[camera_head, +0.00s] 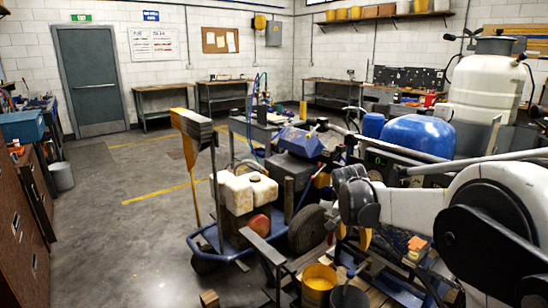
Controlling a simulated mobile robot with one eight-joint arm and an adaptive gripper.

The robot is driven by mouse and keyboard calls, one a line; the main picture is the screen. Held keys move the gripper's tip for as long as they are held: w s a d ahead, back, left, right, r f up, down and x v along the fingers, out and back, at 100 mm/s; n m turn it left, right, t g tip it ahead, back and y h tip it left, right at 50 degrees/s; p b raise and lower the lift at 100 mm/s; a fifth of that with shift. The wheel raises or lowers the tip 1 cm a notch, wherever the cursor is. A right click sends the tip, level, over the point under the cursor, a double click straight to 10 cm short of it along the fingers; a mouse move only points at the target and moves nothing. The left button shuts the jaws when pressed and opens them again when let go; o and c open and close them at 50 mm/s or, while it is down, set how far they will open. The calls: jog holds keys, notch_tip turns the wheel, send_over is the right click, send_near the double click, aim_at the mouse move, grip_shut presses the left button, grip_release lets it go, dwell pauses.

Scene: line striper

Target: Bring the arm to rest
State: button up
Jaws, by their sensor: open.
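My white arm with black joints reaches in from the right edge in the head view. Its dark grey end, with my gripper (352,192), is in front of the line striper, near the middle right. I cannot tell whether the gripper touches the machine.
A yellow bucket (319,282) and a dark bucket (349,296) stand low in front. Brown drawers (18,220) line the left edge, beside a grey bin (62,177). Workbenches (165,100) stand along the back wall by a grey door (91,82). The floor (120,245) at left is clear.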

jog(key=s+a+r+n+t+y, duration=0.15)
jog(key=s+r, duration=0.25)
jog(key=s, duration=0.5)
jog(key=s+a+r+n, duration=0.1)
jog(key=s+r+n, duration=0.25)
jog(key=s, duration=0.65)
jog(key=s+a+f+n+t+y, duration=0.1)
jog(key=s+a+f+n+t, duration=0.1)
jog(key=s, duration=1.1)
jog(key=shift+s+a+f+n, duration=0.35)
jog(key=shift+f+n, duration=0.25)
jog(key=shift+n, duration=0.1)
jog(key=shift+c, duration=0.4)
